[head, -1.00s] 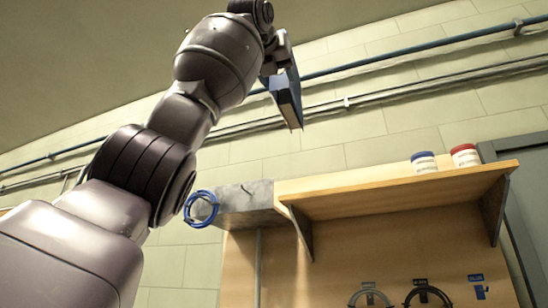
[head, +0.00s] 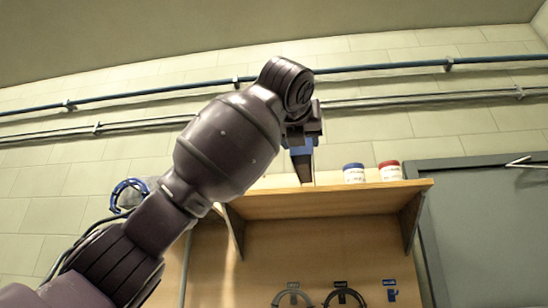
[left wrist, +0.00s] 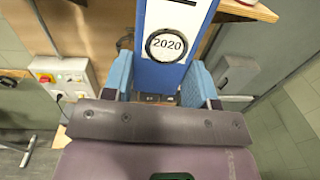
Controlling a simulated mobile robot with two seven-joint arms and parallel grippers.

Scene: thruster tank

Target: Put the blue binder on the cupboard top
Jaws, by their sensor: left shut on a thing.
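The blue binder (head: 301,156) hangs below my left gripper (head: 302,132) in the head view. In the left wrist view, the binder (left wrist: 154,72) has a white label reading 2020 and sits between the two light-blue finger pads of my left gripper (left wrist: 162,80), which is shut on it. The wooden cupboard top (head: 330,206) is a flat board at the middle right of the head view. The binder's lower end overlaps its left part in the picture; I cannot tell whether they touch. My right gripper is not in view.
A blue-lidded jar (head: 353,173) and a red-lidded jar (head: 390,171) stand on the board, right of the binder. Blue coiled hose (head: 128,195) hangs at the left. Pipes (head: 400,66) run along the wall behind. A grey door (head: 480,220) is at the right.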

